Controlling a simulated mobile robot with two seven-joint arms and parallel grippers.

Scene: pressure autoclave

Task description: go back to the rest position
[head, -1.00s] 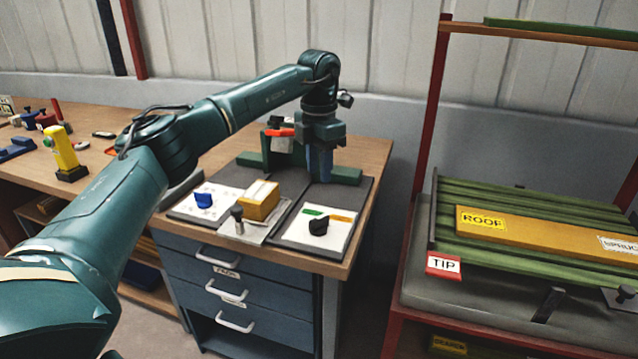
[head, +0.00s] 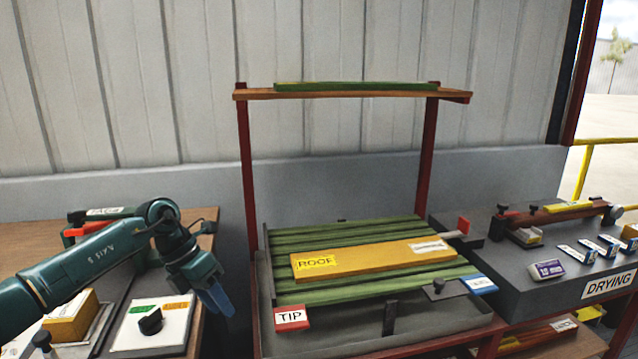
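My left arm comes in from the lower left in the head view. Its gripper (head: 217,302) hangs pointing down past the right side of the wooden bench, left of the red-framed stand. Its blue fingers look close together, but I cannot tell whether they are open or shut. I see nothing held in it. My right gripper is not in view.
The bench (head: 205,240) carries a white card with a black knob (head: 151,321) and a yellow block (head: 70,316). The red-framed stand (head: 247,180) holds green slats, a yellow ROOF board (head: 370,261) and a TIP sign (head: 292,317). A grey DRYING table (head: 560,290) stands at right.

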